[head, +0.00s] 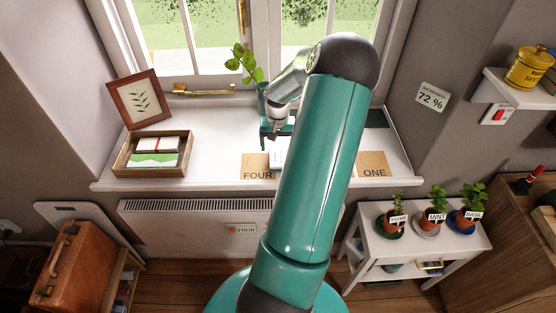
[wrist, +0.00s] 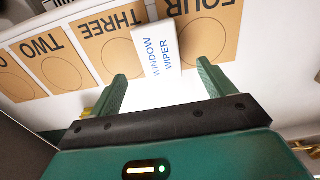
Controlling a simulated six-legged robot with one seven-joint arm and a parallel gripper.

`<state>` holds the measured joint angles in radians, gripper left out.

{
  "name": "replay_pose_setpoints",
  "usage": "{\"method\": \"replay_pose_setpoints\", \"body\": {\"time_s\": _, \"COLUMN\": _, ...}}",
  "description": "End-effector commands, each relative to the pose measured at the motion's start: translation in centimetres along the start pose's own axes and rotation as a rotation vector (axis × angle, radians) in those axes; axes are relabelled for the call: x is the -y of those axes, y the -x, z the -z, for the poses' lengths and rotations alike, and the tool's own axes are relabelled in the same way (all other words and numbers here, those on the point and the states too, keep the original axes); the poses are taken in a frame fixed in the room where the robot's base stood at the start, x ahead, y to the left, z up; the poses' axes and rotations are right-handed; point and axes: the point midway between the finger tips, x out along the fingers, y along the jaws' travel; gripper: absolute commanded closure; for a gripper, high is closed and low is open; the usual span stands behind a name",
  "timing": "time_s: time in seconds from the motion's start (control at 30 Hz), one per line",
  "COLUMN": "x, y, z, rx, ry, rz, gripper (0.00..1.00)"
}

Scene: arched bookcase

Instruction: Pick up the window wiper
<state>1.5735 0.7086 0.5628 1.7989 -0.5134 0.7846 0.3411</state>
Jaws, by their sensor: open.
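The window wiper (wrist: 157,52) is a white block with blue "WINDOW WIPER" lettering. In the wrist view it lies across the THREE and FOUR cards, its near end appearing between my fingertips. In the head view the wiper (head: 277,158) shows as a small white piece on the windowsill, partly hidden by my arm. My gripper (wrist: 162,72) is open, with one green finger on each side of the wiper's near end. I cannot tell how far above it the fingers are. In the head view my gripper (head: 277,130) is over the sill, partly hidden behind my arm.
On the windowsill (head: 210,150) are a FOUR card (head: 256,164), a ONE card (head: 374,163), a wooden tray (head: 126,163) and a leaning picture frame (head: 139,100). A leafy plant (head: 244,62) stands near the window. The wrist view shows TWO (wrist: 45,60) and THREE (wrist: 109,45) cards.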

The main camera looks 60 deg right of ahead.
Motion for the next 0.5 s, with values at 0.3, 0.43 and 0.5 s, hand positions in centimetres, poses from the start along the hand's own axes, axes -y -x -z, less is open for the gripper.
{"method": "replay_pose_setpoints", "body": {"time_s": 0.3, "x": 0.0, "y": -3.4, "z": -0.3, "rx": 0.003, "ry": 0.0, "rz": 0.003, "gripper": 0.18}}
{"method": "replay_pose_setpoints", "body": {"time_s": 0.43, "x": -0.1, "y": -5.2, "z": -0.3, "rx": 0.002, "ry": -0.001, "rz": 0.001, "gripper": 0.18}}
{"method": "replay_pose_setpoints", "body": {"time_s": 0.5, "x": -0.1, "y": -5.7, "z": -0.3, "rx": 0.0, "ry": 0.0, "rz": 0.001, "gripper": 0.18}}
